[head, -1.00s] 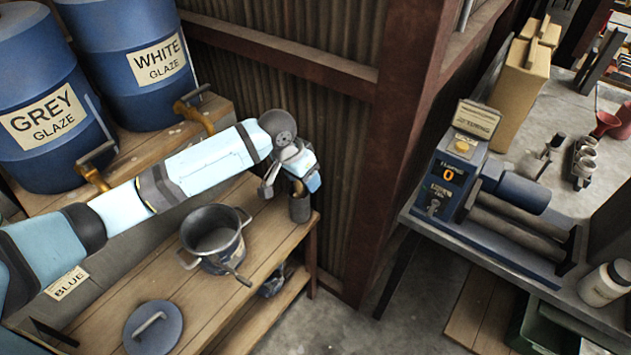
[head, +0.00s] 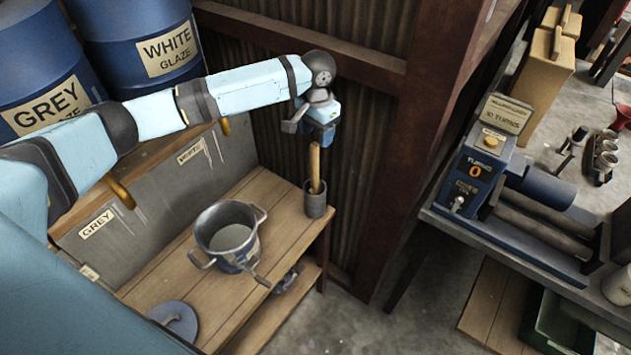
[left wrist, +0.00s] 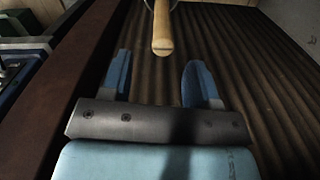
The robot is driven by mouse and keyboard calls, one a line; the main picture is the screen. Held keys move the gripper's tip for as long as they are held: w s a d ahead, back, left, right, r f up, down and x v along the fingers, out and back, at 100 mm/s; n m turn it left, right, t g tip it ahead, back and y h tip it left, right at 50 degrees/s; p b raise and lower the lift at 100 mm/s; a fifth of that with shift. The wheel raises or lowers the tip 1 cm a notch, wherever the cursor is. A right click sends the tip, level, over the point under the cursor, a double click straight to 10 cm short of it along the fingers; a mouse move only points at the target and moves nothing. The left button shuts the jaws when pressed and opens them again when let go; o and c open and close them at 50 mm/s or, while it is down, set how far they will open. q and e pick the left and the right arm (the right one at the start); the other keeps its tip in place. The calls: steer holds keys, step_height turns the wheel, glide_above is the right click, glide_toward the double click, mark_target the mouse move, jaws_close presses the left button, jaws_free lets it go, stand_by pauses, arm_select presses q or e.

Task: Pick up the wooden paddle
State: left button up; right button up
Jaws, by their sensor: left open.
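The wooden paddle (head: 315,168) stands nearly upright in a small dark cup (head: 315,203) at the right end of the wooden bench. Its light handle sticks up and its lower end is hidden in the cup. My left gripper (head: 317,138) is just above the handle top in the head view. In the left wrist view my left gripper (left wrist: 158,68) is open and empty, its blue fingers spread. The handle (left wrist: 162,32) shows beyond the fingertips, roughly centred between them and not gripped. My right gripper is not in view.
A pot (head: 228,238) with handles stands on the bench (head: 270,197), and a round lid (head: 176,318) lies at its front. Blue glaze barrels (head: 155,40) stand behind. A corrugated wall (head: 350,170) and a rusty post (head: 405,150) are close to the cup.

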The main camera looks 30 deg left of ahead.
mark_target(315, 144)
arm_select(q)
steer(key=shift+s+a+f+p, duration=0.1)
steer(key=shift+f+p, duration=0.15)
steer(key=shift+f, duration=1.55)
steer(key=shift+s+a+f+p, duration=0.1)
steer(key=shift+f+p, duration=0.1)
steer(key=shift+f, duration=1.55)
steer(key=c, duration=1)
steer(key=shift+r, duration=0.1)
